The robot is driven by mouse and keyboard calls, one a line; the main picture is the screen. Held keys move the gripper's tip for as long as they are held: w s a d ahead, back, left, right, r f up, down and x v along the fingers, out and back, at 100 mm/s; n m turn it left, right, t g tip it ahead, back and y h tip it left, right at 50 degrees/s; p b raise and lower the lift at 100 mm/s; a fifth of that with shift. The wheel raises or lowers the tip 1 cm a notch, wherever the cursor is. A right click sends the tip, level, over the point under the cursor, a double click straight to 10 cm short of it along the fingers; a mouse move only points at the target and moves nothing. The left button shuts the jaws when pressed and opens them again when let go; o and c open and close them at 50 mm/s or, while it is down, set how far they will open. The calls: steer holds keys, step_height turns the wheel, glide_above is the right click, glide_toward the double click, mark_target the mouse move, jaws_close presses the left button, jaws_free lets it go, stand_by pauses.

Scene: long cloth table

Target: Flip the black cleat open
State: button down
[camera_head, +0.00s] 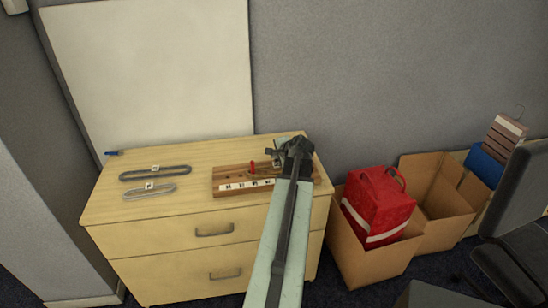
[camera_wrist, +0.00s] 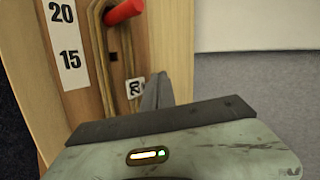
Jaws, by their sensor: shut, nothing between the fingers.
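The wooden board (camera_head: 228,176) lies on the chest of drawers, with a red peg (camera_head: 252,166) and a white number strip (camera_head: 246,184). In the wrist view the board (camera_wrist: 180,40) shows a slot, the red peg (camera_wrist: 124,11) and labels reading 20 and 15. My gripper (camera_head: 273,157) is above the right part of the board. I cannot make out a black cleat; my arm and gripper hide part of the board.
A dark looped strap (camera_head: 155,173) and a grey one (camera_head: 150,191) lie left of the board on the chest top (camera_head: 110,207). A small blue thing (camera_head: 113,153) is at the back left. A white panel stands behind. Cardboard boxes and a red bag (camera_head: 378,205) are at right.

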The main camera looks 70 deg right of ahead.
steer(key=shift+s+d+r, duration=0.1)
steer(key=shift+s+d, duration=0.4)
steer(key=shift+d, duration=0.05)
steer(key=shift+r, duration=0.1)
steer(key=a+p+v, duration=0.1)
steer(key=p+v, duration=0.4)
steer(key=v, duration=0.2)
steer(key=shift+w, duration=0.3)
steer(key=shift+a+r, duration=0.1)
steer(key=shift+a, duration=0.05)
